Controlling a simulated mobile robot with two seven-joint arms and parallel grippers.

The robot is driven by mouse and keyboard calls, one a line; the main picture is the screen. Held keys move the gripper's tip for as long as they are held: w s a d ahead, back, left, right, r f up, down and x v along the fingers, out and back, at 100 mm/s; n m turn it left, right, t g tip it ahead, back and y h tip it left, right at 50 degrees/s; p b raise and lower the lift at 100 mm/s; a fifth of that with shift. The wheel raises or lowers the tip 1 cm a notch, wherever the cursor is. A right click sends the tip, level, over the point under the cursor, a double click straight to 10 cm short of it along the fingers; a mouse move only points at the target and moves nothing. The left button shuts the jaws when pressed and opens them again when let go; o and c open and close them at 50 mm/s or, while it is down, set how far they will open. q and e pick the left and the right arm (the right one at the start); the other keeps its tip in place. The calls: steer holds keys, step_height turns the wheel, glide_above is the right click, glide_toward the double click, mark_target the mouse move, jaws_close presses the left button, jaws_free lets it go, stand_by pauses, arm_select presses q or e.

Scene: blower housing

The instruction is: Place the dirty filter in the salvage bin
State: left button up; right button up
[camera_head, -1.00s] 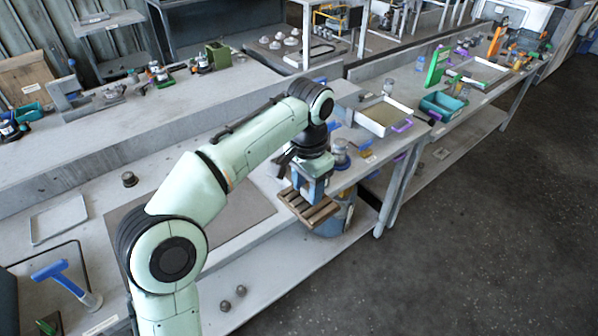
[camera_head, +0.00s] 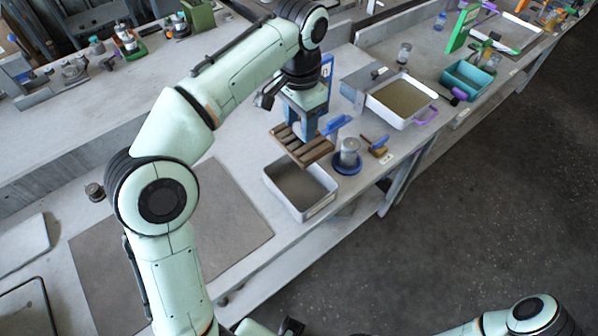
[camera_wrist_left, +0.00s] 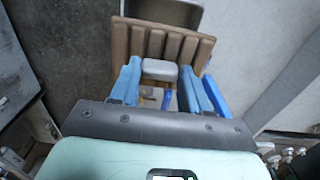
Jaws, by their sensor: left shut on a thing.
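The dirty filter (camera_head: 316,153) is a brown slatted panel. My left gripper (camera_head: 303,128), with blue fingers, is shut on it and holds it above the bench. In the left wrist view the filter (camera_wrist_left: 165,43) lies just beyond the fingers (camera_wrist_left: 159,80), with a pale grey block between them. A grey open-topped bin (camera_head: 318,208) stands on the bench below the filter, which overlaps its back edge in the head view. I cannot read a label naming it the salvage bin. Its inside looks empty where visible. My right gripper is out of view; only parts of that arm show at the bottom.
A jar on a blue base (camera_head: 348,158) stands close right of the bin. Behind it is a white-walled tray (camera_head: 400,118) with a purple handle, then a teal bin (camera_head: 472,80). A flat grey mat (camera_head: 230,215) lies left. The bench's front edge runs close by.

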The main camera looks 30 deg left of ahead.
arm_select(q)
steer(key=shift+w+f, duration=0.15)
steer(key=shift+f, duration=0.05)
steer(key=shift+f+b, duration=2.45)
steer(key=shift+f, duration=7.25)
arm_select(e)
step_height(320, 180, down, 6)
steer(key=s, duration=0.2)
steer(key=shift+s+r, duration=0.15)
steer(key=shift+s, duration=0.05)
arm_select(q)
steer(key=shift+f, duration=0.2)
steer(key=o, duration=1.1)
steer(key=shift+c, duration=0.2)
steer(key=shift+r, duration=0.15)
